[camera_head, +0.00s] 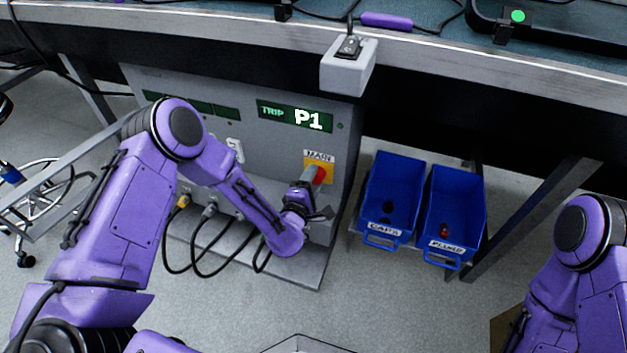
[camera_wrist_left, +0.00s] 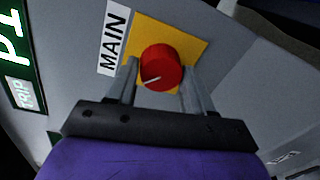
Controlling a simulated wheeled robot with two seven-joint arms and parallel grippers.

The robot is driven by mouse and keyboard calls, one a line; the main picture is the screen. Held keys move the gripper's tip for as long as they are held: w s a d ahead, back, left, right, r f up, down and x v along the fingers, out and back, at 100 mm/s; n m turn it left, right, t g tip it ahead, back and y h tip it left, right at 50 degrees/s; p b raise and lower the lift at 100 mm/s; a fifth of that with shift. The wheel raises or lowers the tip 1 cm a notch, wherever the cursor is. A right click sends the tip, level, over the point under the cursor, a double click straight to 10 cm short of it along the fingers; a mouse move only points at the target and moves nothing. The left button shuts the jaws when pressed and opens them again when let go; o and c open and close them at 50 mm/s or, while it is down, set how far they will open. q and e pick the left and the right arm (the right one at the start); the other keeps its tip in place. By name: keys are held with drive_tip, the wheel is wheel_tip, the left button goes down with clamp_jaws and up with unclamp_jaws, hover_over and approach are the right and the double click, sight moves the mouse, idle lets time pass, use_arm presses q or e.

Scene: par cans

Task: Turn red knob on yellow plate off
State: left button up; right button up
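The red knob (camera_head: 320,174) sits on the yellow plate (camera_head: 327,163) under a MAIN label, on the front of a grey cabinet. In the left wrist view the knob (camera_wrist_left: 160,68) has a pale pointer line toward the lower left, and the plate (camera_wrist_left: 190,42) shows behind it. My left gripper (camera_head: 313,199) is at the knob, its fingers apart. In the wrist view its fingertips (camera_wrist_left: 160,72) flank the knob; I cannot tell whether they touch it. My right arm shows at the lower right; its gripper is outside the view.
The cabinet (camera_head: 262,86) has a display (camera_head: 295,115) reading TRIP P1. Cables plug in low on its front. Blue bins labelled CAPS (camera_head: 381,226) and FLUID (camera_head: 445,246) stand to its right. A switch box (camera_head: 347,70) hangs from the bench edge above.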

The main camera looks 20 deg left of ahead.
use_arm(q)
drive_tip(key=o, duration=0.3)
drive_tip(key=s+p, duration=0.3)
drive_tip(key=s, duration=0.7)
drive_tip(key=shift+s+a+r, duration=0.2)
drive_tip(key=shift+s+r, duration=0.1)
drive_tip(key=shift+r, duration=0.05)
use_arm(e)
drive_tip(key=r, duration=0.1)
drive_tip(key=w+r+m+t, duration=0.1)
drive_tip(key=r+h, duration=0.1)
drive_tip(key=shift+w+d+r, duration=0.15)
drive_tip(key=shift+w+d, duration=0.1)
drive_tip(key=shift+w, duration=0.05)
